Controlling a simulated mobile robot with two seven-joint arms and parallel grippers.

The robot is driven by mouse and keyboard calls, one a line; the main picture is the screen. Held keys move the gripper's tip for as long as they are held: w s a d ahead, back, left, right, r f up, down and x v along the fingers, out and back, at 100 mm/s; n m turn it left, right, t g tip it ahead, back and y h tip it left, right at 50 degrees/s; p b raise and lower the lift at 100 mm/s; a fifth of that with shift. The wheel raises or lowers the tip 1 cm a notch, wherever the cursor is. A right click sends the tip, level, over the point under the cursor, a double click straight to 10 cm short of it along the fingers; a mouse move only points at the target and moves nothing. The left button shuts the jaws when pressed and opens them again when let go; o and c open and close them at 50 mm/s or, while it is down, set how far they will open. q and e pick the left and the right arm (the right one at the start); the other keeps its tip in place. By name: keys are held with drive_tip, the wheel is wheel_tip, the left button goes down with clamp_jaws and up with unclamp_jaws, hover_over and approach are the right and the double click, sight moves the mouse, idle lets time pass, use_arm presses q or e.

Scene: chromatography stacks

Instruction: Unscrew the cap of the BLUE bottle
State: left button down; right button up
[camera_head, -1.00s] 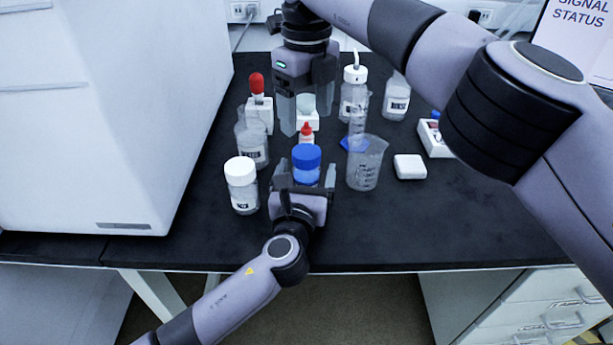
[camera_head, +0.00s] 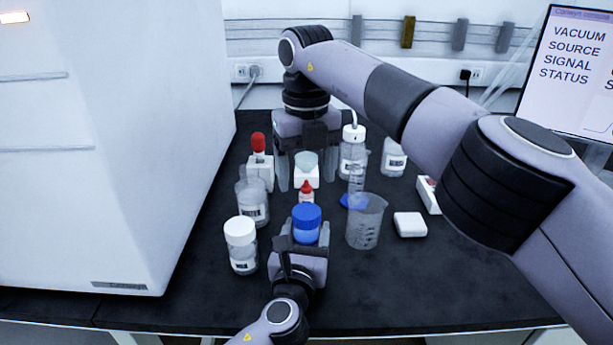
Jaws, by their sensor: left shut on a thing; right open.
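The blue bottle shows mostly as its blue cap (camera_head: 307,217), with the cap on top and the bottle upright on the black bench. My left gripper (camera_head: 303,240) comes from the front and is shut on the blue bottle below the cap; its fingers and palm hide most of the body. My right gripper (camera_head: 308,172) hangs behind the bottle, pointing down, open and apart from the blue cap. A small bottle with a red tip (camera_head: 306,192) and a pale funnel-like piece (camera_head: 306,162) show near its fingers.
A white-capped bottle (camera_head: 241,245) stands close left of the blue bottle, and a clear beaker (camera_head: 365,222) close right. Behind are a jar (camera_head: 252,203), a red-bulb dropper (camera_head: 259,146) and a wash bottle (camera_head: 352,150). A large white instrument (camera_head: 110,150) bounds the left. The front right bench is clear.

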sight(306, 211)
drive_tip(key=m, duration=0.6)
drive_tip(key=shift+m, duration=0.3)
drive_tip(key=m, duration=1.9)
drive_tip(key=shift+f+m, duration=0.3)
drive_tip(key=shift+m, duration=0.1)
wheel_tip(306, 211, down, 8)
drive_tip(key=shift+r, duration=0.25)
drive_tip(key=shift+c, duration=0.3)
